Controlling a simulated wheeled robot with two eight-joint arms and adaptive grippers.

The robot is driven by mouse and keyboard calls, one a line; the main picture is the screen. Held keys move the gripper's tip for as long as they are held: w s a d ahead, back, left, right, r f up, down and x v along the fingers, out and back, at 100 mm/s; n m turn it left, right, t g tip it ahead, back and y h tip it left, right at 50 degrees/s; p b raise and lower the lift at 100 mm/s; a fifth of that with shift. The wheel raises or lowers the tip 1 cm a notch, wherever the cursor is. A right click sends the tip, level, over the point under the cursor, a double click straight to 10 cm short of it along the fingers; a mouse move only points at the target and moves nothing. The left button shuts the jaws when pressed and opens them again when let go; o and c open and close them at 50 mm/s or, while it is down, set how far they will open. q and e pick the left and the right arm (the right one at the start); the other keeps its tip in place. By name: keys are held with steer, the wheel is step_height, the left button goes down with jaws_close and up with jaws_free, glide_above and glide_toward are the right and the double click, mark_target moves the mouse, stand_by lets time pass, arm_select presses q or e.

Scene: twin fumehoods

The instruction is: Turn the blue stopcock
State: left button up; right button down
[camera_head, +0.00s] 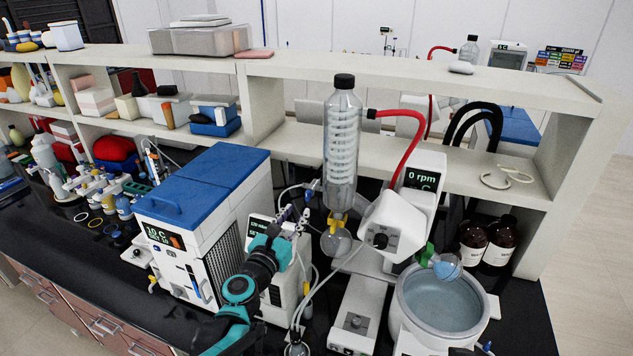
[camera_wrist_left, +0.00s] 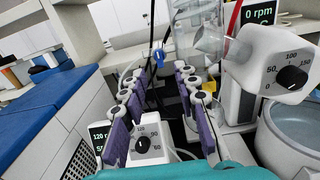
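The blue stopcock (camera_head: 313,186) is a small blue handle beside the lower left of the glass condenser (camera_head: 342,140). It also shows in the left wrist view (camera_wrist_left: 158,57), just beyond the fingertips and about centred between them. My left gripper (camera_head: 292,212) comes up from the lower left in the head view, and its tips are a little below and left of the stopcock. In the wrist view its two purple-padded fingers (camera_wrist_left: 157,75) stand apart with nothing held between them. I cannot tell the exact remaining depth to the stopcock. My right gripper is not in view.
The white rotary evaporator head (camera_head: 392,226) and its water bath (camera_head: 440,305) stand to the right. A blue-topped chiller (camera_head: 205,180) stands to the left. A small white dial unit (camera_wrist_left: 150,147) lies below the fingers. Thin tubes hang close to the gripper, and a shelf (camera_head: 400,165) runs behind.

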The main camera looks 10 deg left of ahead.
mark_target(307, 197)
arm_select(q)
steer(key=w, duration=0.2)
steer(key=w+d, duration=0.1)
steer(key=w, duration=0.4)
steer(key=shift+w+d, duration=0.15)
steer(key=shift+w, duration=0.1)
jaws_close()
